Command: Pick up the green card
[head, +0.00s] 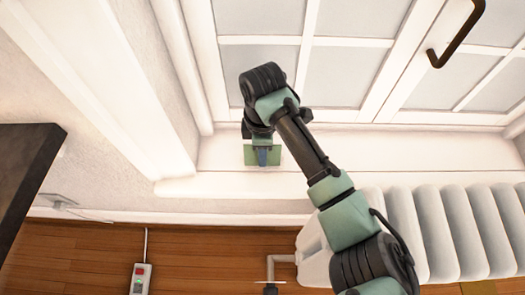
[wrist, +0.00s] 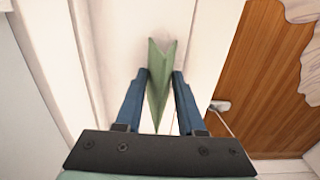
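The green card (wrist: 158,88) is folded into a V and stands on the white windowsill (head: 330,152). In the head view the card (head: 249,155) shows on both sides of a blue finger, which hides its middle. My gripper (head: 262,160) points down at the sill. In the wrist view my gripper (wrist: 160,76) has its two blue fingers apart, one on each side of the card. The fingertips are very close to the card's sides; I cannot tell whether they touch it.
A paned window with a dark handle (head: 455,38) stands behind the sill. A white radiator (head: 450,230) is below the sill at the right. A dark furniture edge (head: 30,170) is at the left. A power strip (head: 140,280) lies on the wooden floor (head: 200,260).

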